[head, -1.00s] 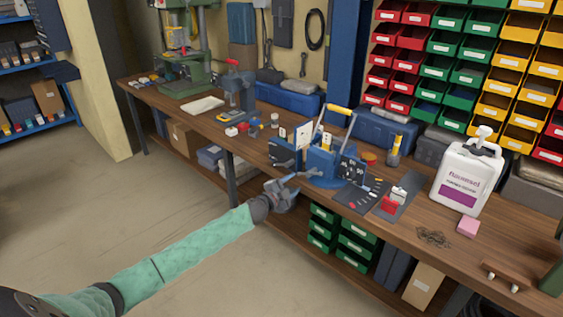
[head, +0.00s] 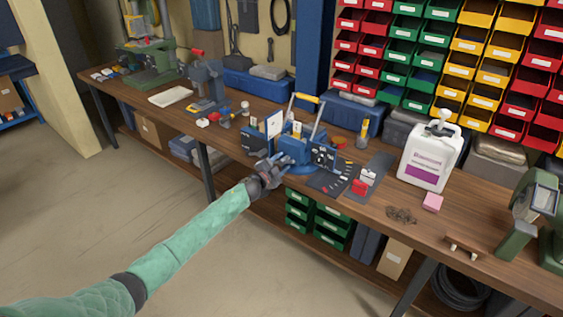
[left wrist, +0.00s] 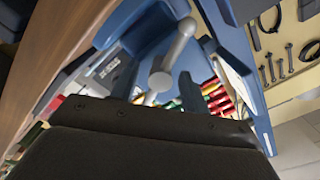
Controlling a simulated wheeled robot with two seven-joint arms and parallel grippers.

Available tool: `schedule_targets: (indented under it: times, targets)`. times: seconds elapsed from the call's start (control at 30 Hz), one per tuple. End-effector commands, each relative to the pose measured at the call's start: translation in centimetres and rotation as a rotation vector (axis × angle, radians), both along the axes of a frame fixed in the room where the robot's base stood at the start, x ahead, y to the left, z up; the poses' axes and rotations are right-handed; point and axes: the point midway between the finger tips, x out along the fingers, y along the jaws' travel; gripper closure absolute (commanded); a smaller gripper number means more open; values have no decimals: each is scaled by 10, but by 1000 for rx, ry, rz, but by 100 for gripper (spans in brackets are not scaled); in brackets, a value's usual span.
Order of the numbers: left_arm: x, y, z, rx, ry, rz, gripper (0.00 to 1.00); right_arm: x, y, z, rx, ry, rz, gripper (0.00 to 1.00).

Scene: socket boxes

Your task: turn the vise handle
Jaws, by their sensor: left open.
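The blue vise (head: 294,150) stands at the front edge of the workbench, on a round blue base. Its grey handle bar (left wrist: 174,50), with a rounded end, shows close up in the left wrist view, in front of the blue vise body (left wrist: 140,42). My left gripper (head: 275,164) is at the front left of the vise, close to the handle. It is open, with nothing seen held in it. The dark gripper body covers the lower part of the wrist view, so contact with the handle cannot be told. My right gripper is not in view.
A dark mat (head: 330,182) with small parts lies right of the vise. A white jug (head: 430,158) and a pink block (head: 432,202) stand farther right. Another blue vise (head: 208,84) is farther left. Green drawers (head: 318,225) are below the bench. The floor in front is clear.

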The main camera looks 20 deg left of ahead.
Motion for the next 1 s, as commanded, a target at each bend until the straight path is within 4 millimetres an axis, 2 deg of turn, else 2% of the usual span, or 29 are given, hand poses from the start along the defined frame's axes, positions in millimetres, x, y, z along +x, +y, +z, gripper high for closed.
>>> schedule_targets:
  times: [0.37, 0.47, 0.6, 1.0]
  targets:
    - [6, -2, 0, 1, 0, 0, 54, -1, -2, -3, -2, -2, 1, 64]
    - [6, -2, 0, 0, 0, 0, 70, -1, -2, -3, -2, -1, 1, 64]
    - [5, -2, 0, 0, 0, 0, 97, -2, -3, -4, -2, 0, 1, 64]
    - [5, -3, -1, 73, -26, -1, 98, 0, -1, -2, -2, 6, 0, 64]
